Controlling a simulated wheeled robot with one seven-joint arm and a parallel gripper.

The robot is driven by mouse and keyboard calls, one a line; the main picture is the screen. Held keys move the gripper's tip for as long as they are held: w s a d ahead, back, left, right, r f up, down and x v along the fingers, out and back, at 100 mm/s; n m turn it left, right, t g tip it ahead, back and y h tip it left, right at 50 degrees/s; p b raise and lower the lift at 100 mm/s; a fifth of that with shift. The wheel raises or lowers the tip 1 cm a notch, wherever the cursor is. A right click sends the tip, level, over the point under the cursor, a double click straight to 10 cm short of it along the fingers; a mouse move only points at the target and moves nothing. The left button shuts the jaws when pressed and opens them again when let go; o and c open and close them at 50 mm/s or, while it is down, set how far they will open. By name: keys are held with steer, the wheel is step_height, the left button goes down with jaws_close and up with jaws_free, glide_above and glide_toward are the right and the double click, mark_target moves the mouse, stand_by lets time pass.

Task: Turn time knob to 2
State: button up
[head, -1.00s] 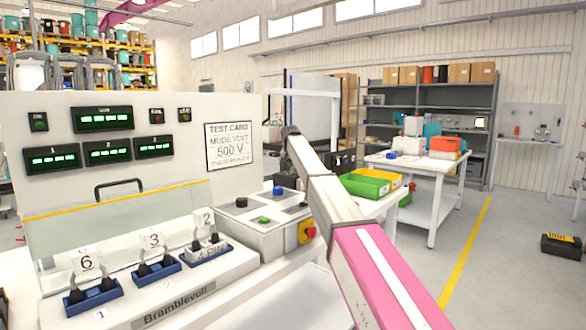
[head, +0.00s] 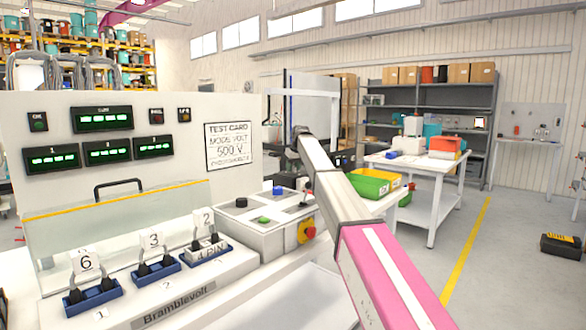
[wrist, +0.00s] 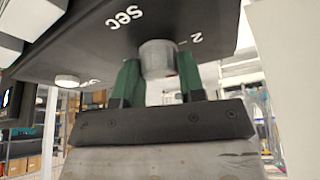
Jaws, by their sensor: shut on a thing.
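The time knob (wrist: 158,58) is a short grey metallic cylinder on a dark panel (wrist: 100,38), marked "sec" and "2", in the wrist view. My gripper (wrist: 158,84) has its two green fingers on either side of this knob and is shut on it. The "2" mark is just right of the knob in this view. Which way the knob points cannot be told. My arm mostly hides the knob and gripper there.
A green-and-yellow bin (head: 372,184) stands behind my arm.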

steer(key=shift+n+g+y, duration=0.4)
steer(key=shift+n+g, duration=0.1)
steer(key=shift+n, duration=1.2)
steer(key=o, duration=0.9)
steer(key=v, duration=1)
steer(key=shift+d+r, duration=0.25)
steer(key=shift+r, duration=0.1)
steer(key=shift+s+d, duration=0.1)
